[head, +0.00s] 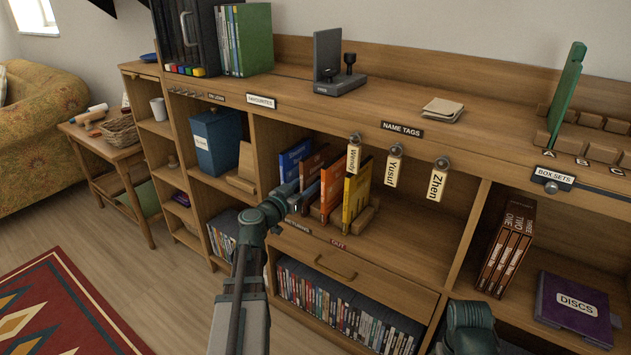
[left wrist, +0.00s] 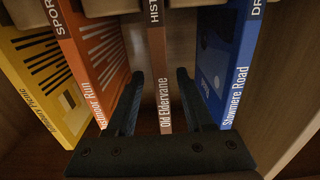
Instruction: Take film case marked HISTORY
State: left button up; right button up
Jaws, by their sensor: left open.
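The film case marked HIST, the rest of the word cut off, is brown with the title Old Eldervane (left wrist: 157,70). It stands upright in the left wrist view between an orange SPORT case (left wrist: 95,62) and a blue case (left wrist: 222,75). In the head view it is the brown case (head: 314,162) in the middle cubby. My left gripper (left wrist: 160,76) is open, with one finger on each side of the brown spine; I cannot tell whether they touch it. In the head view my left gripper (head: 295,203) is at the cubby's front. My right gripper is not in view.
Name tags (head: 393,168) hang from the shelf edge above the cubby.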

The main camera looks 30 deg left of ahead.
aim_at(317, 175)
pick_arm(q)
jog(key=shift+w+d, duration=0.1)
jog(key=shift+w, duration=2.65)
jog(key=shift+s, duration=0.1)
grip_shut()
